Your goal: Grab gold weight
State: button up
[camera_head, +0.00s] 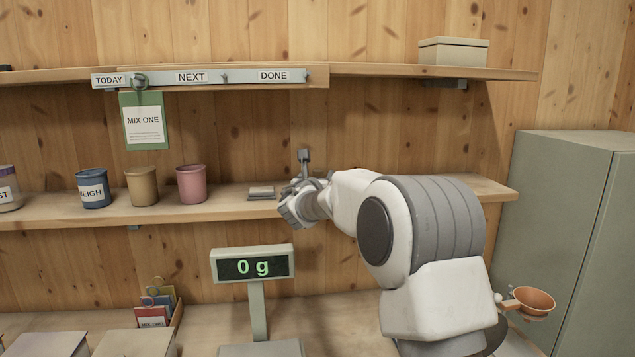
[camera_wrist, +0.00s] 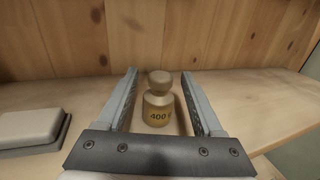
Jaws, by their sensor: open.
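The gold weight (camera_wrist: 158,98), marked 400, stands upright on the wooden shelf in the wrist view. It lies between the two open fingers of my gripper (camera_wrist: 159,103), with a gap visible on both sides. In the head view my gripper (camera_head: 304,166) is at the lower shelf, reaching toward the wall, and the weight is hidden behind my arm there.
A grey flat block (camera_wrist: 30,128) lies left of my gripper on the shelf (camera_head: 235,203). Blue, tan and pink cups (camera_head: 191,184) stand further left. A scale display (camera_head: 252,265) reads 0 g. A green-grey cabinet (camera_head: 560,220) stands at the right.

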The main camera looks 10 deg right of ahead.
jog(key=shift+w, duration=0.1)
grip_shut()
dwell(0.3)
dwell(1.0)
jog(key=shift+r, duration=0.1)
